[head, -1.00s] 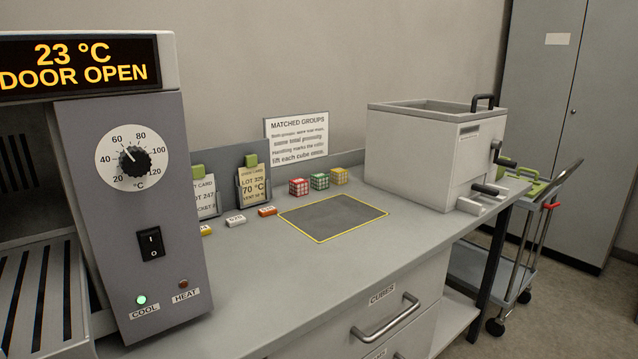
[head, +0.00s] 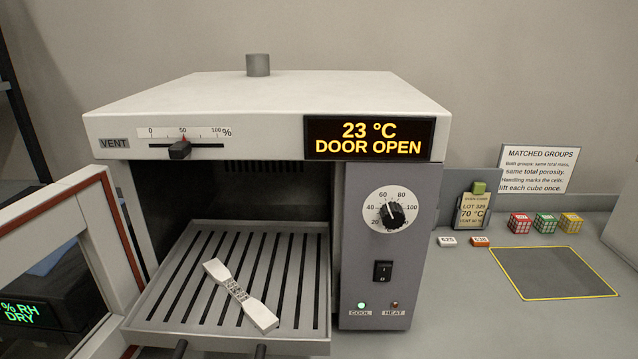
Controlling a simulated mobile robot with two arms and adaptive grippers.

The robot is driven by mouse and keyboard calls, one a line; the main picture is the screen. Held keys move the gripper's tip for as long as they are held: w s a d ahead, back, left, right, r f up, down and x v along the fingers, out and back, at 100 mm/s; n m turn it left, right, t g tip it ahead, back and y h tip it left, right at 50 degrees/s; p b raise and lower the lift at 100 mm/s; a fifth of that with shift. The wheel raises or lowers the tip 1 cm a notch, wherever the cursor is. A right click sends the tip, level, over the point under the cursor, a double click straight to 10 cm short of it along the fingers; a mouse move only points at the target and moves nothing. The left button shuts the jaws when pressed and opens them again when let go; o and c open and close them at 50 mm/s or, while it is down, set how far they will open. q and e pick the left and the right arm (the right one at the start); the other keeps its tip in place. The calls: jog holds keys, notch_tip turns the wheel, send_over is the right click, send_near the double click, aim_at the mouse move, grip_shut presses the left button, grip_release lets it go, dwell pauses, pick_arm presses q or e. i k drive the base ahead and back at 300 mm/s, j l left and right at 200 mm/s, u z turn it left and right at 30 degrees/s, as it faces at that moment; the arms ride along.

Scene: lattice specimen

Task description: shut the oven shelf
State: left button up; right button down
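The oven (head: 270,105) stands open on the bench, and its display (head: 369,138) reads 23 °C DOOR OPEN. Its slotted metal shelf (head: 180,290) is slid forward out of the dark chamber. A pale dogbone-shaped lattice specimen (head: 240,294) lies diagonally on the shelf. Two dark handle stubs (head: 181,348) show at the shelf's front, cut by the lower frame edge. The glass oven door (head: 62,265) is swung open to the left. Neither of my grippers is in view.
The vent slider (head: 180,149) is near 50 %. The green COOL lamp (head: 362,306) is lit. Right of the oven are a card stand (head: 473,210), small labelled tags (head: 447,241), three coloured cubes (head: 546,223) and an empty dark mat (head: 550,272). The open door takes up the left side.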

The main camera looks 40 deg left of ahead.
aim_at(285, 265)
jog(key=j+u, duration=0.2)
jog(key=u, duration=1.55)
